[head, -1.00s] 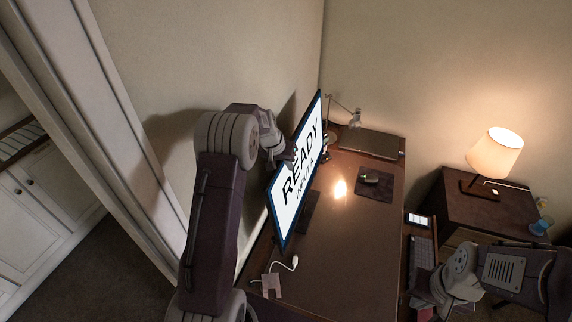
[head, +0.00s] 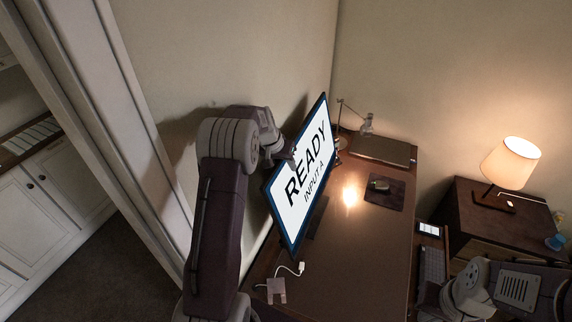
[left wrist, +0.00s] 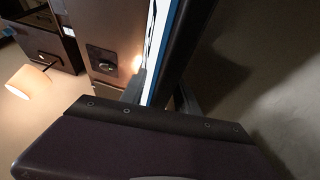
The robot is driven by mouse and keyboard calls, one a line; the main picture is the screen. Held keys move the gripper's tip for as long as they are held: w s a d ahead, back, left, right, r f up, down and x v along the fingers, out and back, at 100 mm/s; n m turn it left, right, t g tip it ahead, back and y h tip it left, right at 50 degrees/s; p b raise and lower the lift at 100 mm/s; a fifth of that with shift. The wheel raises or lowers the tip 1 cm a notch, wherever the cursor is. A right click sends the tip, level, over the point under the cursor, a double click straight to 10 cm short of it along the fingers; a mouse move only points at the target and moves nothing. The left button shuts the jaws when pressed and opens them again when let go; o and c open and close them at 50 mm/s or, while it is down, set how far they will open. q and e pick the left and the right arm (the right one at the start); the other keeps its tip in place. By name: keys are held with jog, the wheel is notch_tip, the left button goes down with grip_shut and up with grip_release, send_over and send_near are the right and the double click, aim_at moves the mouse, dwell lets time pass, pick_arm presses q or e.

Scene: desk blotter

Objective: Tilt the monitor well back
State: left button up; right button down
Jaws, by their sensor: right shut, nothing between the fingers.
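The monitor (head: 303,178) stands at the left of the desk, its lit screen reading "READY INPUT A". The screen leans back and faces right and up. My left gripper (head: 287,152) is at the monitor's far-side upper edge, from the wall side. In the left wrist view, its fingers (left wrist: 160,95) lie on either side of the monitor's edge (left wrist: 178,50), one at the screen face and one at the dark back, closed on it. My right gripper (head: 432,295) is low at the right, beside the desk and away from the monitor; its fingertips are hard to make out.
The desk (head: 355,250) holds a closed laptop (head: 382,149), a mouse on a dark mat (head: 384,193), a small desk lamp (head: 366,126) and a white cable (head: 291,268). A wall is close behind the monitor. A lit lamp (head: 511,162) stands on a side cabinet. The desk's middle is clear.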

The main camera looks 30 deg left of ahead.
pick_arm(q)
jog(key=shift+d, duration=0.1)
dwell(0.6)
jog(key=shift+s+r, duration=0.1)
jog(key=shift+r, duration=0.05)
jog(key=b+v, duration=0.2)
jog(key=v, duration=0.5)
jog(key=shift+s+r, duration=0.1)
jog(key=shift+s, duration=0.05)
